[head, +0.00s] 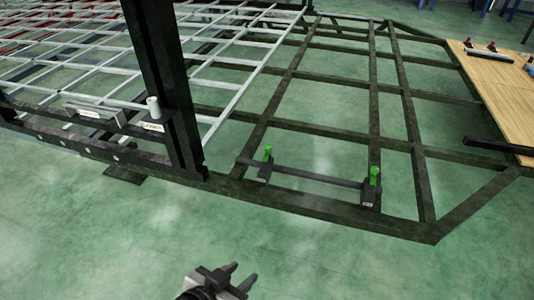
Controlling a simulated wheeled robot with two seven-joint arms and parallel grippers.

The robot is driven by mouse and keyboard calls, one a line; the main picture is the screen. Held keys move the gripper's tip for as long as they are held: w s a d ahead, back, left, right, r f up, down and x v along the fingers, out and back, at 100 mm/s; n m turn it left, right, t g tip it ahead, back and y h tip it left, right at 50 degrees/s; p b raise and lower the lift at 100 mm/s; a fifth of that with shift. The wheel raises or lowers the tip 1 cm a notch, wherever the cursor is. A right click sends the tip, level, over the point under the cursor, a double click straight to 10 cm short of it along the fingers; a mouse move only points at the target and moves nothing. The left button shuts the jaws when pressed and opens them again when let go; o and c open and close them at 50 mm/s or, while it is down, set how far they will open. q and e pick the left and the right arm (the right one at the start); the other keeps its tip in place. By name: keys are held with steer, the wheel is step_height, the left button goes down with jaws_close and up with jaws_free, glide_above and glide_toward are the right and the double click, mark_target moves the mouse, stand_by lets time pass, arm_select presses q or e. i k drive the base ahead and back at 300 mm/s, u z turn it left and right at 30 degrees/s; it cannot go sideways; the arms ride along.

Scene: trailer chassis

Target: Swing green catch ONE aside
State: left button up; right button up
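Two small green catches stand upright on dark blocks along the near rail of the trailer chassis (300,204). The left green catch (267,153) and the right green catch (375,175) sit near the two ends of a dark crossbar (318,177). I cannot read any number on them, so I cannot tell which is ONE. My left gripper (245,271) is at the bottom of the view, in front of the chassis and well short of both catches. Its two fingers are apart with nothing between them. My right gripper is not in view.
A thick dark post (165,80) rises left of the catches. A pale metal grid (110,75) lies behind it. A wooden board (505,95) with tools is at the right. The green floor (340,265) in front of the chassis is clear.

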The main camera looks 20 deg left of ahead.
mark_target(268, 148)
steer(key=z, duration=0.05)
steer(key=i, duration=0.6)
steer(key=u, duration=0.9)
steer(key=i, duration=0.7)
steer(key=u, duration=0.8)
